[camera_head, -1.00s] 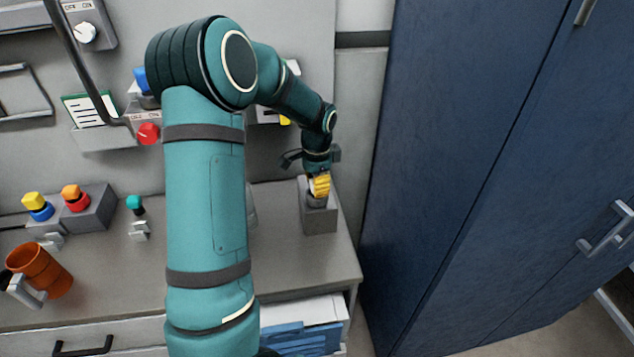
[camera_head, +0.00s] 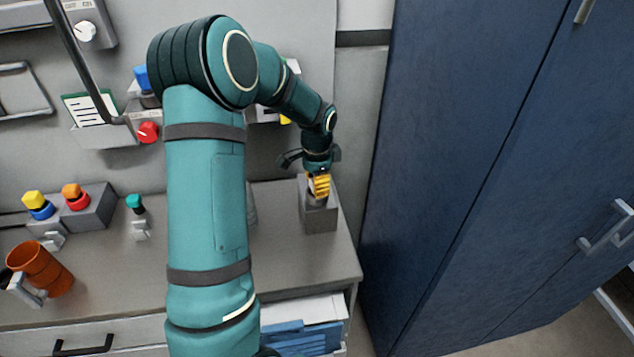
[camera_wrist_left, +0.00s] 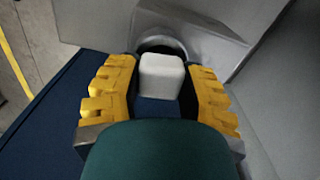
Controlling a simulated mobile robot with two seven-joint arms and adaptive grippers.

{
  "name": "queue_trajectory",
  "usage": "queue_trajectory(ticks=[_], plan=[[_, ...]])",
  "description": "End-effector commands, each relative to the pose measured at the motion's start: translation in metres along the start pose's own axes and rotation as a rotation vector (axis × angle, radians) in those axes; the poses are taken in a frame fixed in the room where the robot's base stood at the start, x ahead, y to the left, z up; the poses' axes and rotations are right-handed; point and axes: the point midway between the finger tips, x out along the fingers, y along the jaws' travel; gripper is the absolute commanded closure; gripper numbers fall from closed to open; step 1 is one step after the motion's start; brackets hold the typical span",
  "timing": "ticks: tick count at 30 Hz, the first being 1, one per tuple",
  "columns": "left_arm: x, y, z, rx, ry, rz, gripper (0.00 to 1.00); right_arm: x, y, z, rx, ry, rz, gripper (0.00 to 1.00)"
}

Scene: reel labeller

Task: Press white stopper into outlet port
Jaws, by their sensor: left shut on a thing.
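The white stopper (camera_wrist_left: 161,76) is a rounded white block between the yellow fingers of my left gripper (camera_wrist_left: 160,70) in the left wrist view. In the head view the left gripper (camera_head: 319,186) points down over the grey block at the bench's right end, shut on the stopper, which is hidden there. The outlet port (camera_wrist_left: 160,38) is a round grey collar with a dark opening, just beyond the stopper in the wrist view. Its collar (camera_head: 317,201) shows under the fingers in the head view. I cannot tell how far the stopper is in. My right gripper is not in view.
The grey block (camera_head: 320,220) stands near the bench's right edge, beside a tall blue cabinet (camera_head: 460,170). Left of my arm are an orange mug (camera_head: 42,268), a teal-topped part (camera_head: 135,202) and yellow and orange knobs. The bench front between mug and arm is clear.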

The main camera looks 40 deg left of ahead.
Motion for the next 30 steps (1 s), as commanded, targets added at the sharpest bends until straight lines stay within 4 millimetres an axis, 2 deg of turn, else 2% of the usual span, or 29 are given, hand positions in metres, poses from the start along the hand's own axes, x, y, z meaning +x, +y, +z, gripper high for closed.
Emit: queue_trajectory(ticks=[6,7,9,20,26,30], plan=[[0.002,0.001,0.001,0.000,-0.003,0.004,1.00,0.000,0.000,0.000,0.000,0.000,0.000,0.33],[0.002,0.001,0.001,0.000,-0.003,0.004,0.47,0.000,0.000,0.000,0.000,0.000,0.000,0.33],[0.002,0.001,0.001,0.000,-0.003,0.004,0.28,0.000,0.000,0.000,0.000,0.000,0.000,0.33],[-0.002,0.000,0.000,0.000,-0.001,0.001,0.28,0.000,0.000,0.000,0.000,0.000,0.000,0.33],[-0.029,0.000,0.000,-0.001,0.001,-0.001,0.28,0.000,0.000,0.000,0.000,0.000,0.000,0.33],[-0.059,0.000,-0.001,-0.001,0.003,-0.002,0.28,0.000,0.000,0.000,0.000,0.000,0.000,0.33]])
